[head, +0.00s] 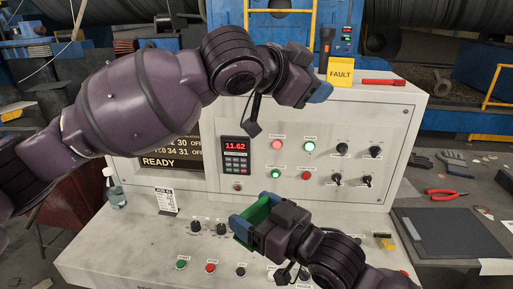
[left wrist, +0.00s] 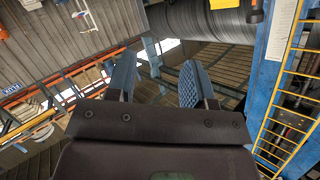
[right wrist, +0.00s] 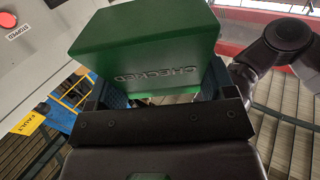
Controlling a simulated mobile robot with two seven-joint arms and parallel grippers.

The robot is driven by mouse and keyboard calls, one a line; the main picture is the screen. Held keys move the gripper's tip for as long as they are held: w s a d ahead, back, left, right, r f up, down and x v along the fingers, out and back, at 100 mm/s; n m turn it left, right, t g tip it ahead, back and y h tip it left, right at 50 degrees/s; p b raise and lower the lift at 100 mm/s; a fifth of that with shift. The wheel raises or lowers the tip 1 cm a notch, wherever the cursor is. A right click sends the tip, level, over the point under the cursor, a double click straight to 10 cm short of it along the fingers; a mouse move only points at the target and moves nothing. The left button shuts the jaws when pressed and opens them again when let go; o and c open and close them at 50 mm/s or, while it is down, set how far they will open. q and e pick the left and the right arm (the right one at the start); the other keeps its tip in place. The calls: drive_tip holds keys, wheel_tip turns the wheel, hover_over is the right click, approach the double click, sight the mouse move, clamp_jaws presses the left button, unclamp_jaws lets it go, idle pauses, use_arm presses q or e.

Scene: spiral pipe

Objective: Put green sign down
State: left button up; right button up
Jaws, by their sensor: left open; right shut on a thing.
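The green sign (right wrist: 145,40) fills the upper middle of the right wrist view, with the word CHECKED on its face. My right gripper (right wrist: 150,98) is shut on it. In the head view the green sign (head: 258,212) shows only in part, between the blue fingers of my right gripper (head: 250,220), above the lower panel of the console. My left gripper (head: 318,93) is near the top right of the console, beside the yellow FAULT sign (head: 340,71). In the left wrist view my left gripper (left wrist: 160,85) is open, with nothing between its fingers.
The console (head: 400,130) carries several buttons and knobs and a red display (head: 235,146). A flashlight (head: 326,45) and a red marker (head: 384,82) are on its top. A bottle (head: 115,190) and a small card (head: 166,201) stand at left. Red pliers (head: 442,194) lie at right.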

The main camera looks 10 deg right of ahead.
use_arm(q)
drive_tip(key=s+y, duration=0.1)
drive_tip(key=y, duration=0.1)
drive_tip(key=n+g+y, duration=0.7)
drive_tip(key=y, duration=0.4)
approach(256, 204)
drive_tip(key=f, duration=1)
drive_tip(key=shift+s+f, duration=0.2)
drive_tip(key=shift+f, duration=0.1)
